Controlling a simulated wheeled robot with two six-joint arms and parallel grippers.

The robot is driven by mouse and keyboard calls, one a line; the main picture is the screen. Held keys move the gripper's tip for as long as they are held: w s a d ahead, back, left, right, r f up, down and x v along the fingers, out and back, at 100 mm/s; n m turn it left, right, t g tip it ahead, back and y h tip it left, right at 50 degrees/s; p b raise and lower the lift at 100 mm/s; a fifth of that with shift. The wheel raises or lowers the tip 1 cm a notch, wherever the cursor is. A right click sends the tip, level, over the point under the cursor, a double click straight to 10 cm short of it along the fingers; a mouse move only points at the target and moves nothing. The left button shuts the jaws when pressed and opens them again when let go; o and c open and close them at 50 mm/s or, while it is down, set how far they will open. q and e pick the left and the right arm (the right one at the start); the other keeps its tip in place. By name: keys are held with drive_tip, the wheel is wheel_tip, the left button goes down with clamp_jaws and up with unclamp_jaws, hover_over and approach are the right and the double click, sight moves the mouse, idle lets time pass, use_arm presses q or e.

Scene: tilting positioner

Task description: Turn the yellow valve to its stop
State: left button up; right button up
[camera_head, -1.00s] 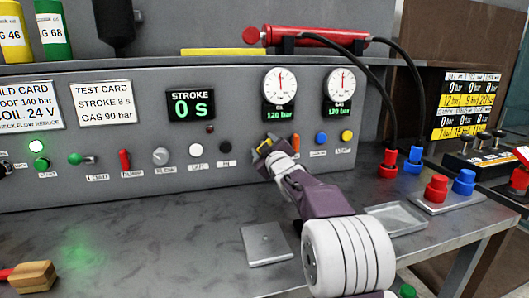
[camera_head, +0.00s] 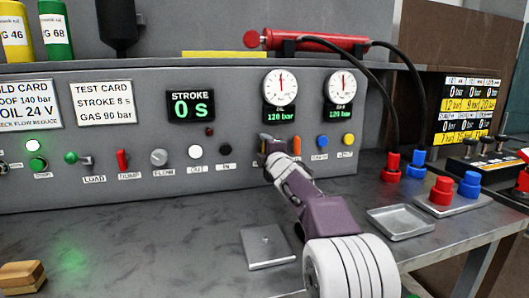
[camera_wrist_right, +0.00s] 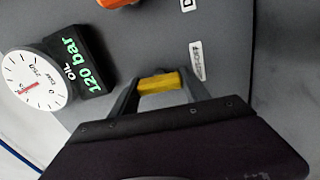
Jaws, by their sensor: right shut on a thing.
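The yellow valve (camera_wrist_right: 159,83) is a small yellow bar handle on the grey panel. In the right wrist view it lies between the two fingers of my right gripper (camera_wrist_right: 160,88), which is shut on it. In the head view my right gripper (camera_head: 272,146) reaches the panel below the oil gauge (camera_head: 280,86) and hides most of the valve. The oil gauge display reads 120 bar, also in the wrist view. My left gripper is not in view.
An orange lever (camera_head: 297,145) stands close right of my gripper, with blue (camera_head: 322,140) and yellow (camera_head: 348,140) knobs beyond. A black knob (camera_head: 225,151) is to the left. A flat metal plate (camera_head: 266,246) and a shallow tray (camera_head: 400,222) lie on the bench.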

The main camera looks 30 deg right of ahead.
drive_tip(key=shift+f+n, duration=0.1)
drive_tip(key=shift+n, duration=0.4)
drive_tip(key=o, duration=1.4)
drive_tip(key=v, duration=0.9)
drive_tip(key=shift+s, duration=0.1)
